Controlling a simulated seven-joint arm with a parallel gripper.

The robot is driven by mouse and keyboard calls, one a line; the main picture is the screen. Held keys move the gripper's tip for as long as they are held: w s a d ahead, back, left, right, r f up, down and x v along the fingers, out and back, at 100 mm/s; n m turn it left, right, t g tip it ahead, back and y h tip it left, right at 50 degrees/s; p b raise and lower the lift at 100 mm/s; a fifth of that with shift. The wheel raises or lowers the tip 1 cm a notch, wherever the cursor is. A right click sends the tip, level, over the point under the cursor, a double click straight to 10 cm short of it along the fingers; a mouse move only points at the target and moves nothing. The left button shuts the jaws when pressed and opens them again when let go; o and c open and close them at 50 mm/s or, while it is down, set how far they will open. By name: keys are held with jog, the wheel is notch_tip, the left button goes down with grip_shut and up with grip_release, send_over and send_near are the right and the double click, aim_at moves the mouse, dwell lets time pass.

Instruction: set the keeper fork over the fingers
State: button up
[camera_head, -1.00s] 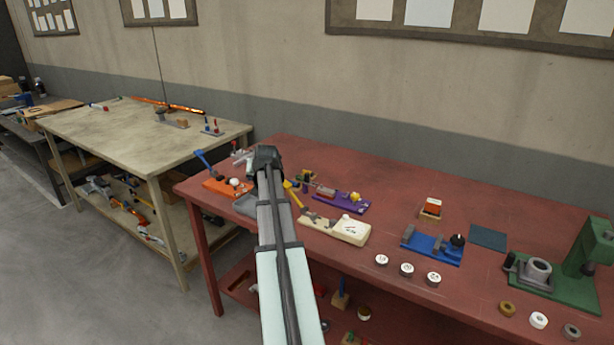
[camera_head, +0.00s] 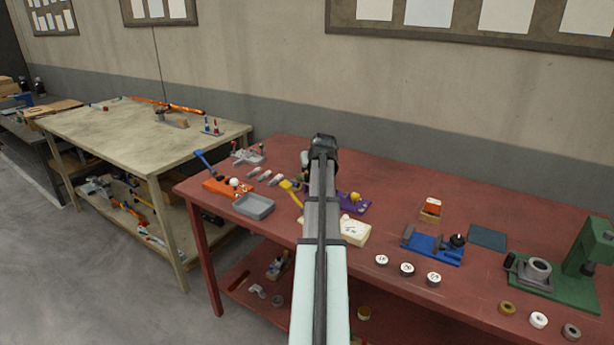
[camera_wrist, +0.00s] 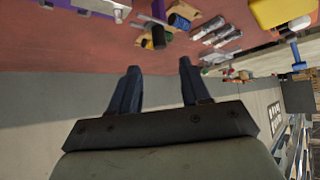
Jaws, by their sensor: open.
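Candidates are several small grey pieces (camera_head: 262,176) behind the grey tray (camera_head: 253,206) and a grey fixture with upright pegs (camera_head: 248,157) at the back left. The grey pieces also show in the wrist view (camera_wrist: 215,30). My arm hides part of the purple fixture.
An orange fixture (camera_head: 222,188) with a blue lever stands left. A cream block (camera_head: 355,232), a blue vise-like fixture (camera_head: 432,245) and a green press (camera_head: 590,262) stand to the right. Several round pieces lie near the front edge.

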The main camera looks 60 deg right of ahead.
aim_at(307, 174)
jog(key=x, duration=0.9)
jog(key=shift+w+d+f, duration=0.15)
jog(key=shift+f, duration=0.1)
jog(key=shift+c, duration=0.4)
grip_shut()
